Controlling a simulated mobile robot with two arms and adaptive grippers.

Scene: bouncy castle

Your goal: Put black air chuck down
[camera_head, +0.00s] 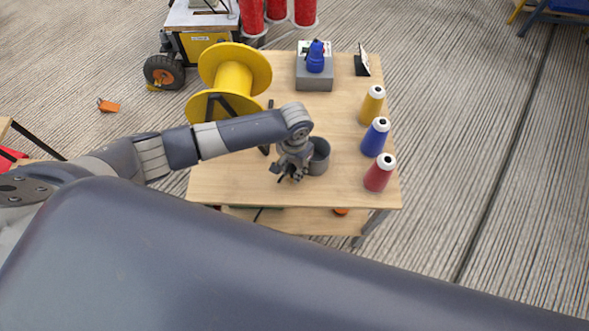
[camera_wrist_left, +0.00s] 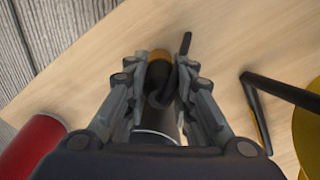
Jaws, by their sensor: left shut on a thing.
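My left gripper (camera_head: 289,174) is over the front middle of the wooden table (camera_head: 232,182), just left of a grey cup (camera_head: 320,158). In the left wrist view, the left gripper (camera_wrist_left: 160,92) is shut on the black air chuck (camera_wrist_left: 158,78). The chuck has a dark body with an orange-brown end and a thin black lever. The fingers hide much of it, and in the head view it is hardly distinguishable from the gripper. I cannot tell whether it touches the table. My right gripper is not in view.
A yellow spool (camera_head: 234,78) stands at the back left of the table. Yellow (camera_head: 372,104), blue (camera_head: 375,137) and red (camera_head: 379,173) bottles line the right edge. A grey block (camera_head: 314,83) bearing a blue object is at the back. The table's front left is clear.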

